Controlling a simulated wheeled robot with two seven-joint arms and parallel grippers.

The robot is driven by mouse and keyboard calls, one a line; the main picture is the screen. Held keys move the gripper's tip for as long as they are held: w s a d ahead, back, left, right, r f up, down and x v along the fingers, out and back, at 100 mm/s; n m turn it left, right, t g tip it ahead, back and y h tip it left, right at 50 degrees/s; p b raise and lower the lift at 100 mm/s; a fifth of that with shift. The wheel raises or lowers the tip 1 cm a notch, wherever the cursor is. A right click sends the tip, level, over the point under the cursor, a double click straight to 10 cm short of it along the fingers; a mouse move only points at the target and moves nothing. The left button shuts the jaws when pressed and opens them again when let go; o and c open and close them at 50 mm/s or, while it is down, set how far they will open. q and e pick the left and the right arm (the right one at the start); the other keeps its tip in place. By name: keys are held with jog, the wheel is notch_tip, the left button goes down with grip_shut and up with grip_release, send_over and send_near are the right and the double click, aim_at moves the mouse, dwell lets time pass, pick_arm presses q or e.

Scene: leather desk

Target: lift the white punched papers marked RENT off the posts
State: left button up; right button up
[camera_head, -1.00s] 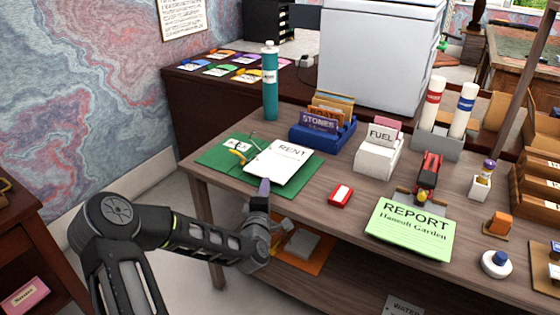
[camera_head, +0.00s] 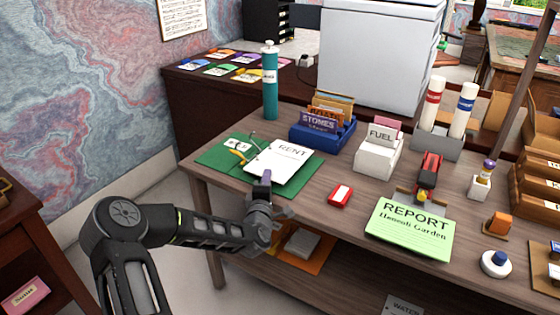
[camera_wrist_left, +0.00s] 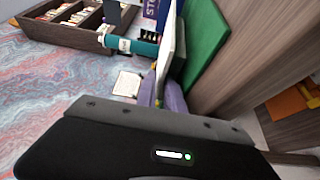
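The white punched papers marked RENT (camera_head: 284,158) lie on the right part of the green folder (camera_head: 305,184). Thin metal posts (camera_head: 254,142) show at their left edge; I cannot tell how far they pass through the holes. My left gripper (camera_head: 265,182) is at the near edge of the papers, its purple fingertips pointing towards them. In the left wrist view the papers (camera_wrist_left: 173,45) appear edge-on beside the green folder (camera_wrist_left: 208,35). The purple fingers (camera_wrist_left: 161,96) stand a little apart at the papers' edge; contact is not clear. My right gripper is not in view.
The desk's front edge runs beside my left gripper.

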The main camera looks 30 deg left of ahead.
pick_arm(q)
grip_shut()
dwell(1.1)
notch_tip(320, 180, up, 10)
jog(key=shift+p, duration=0.45)
dwell(0.7)
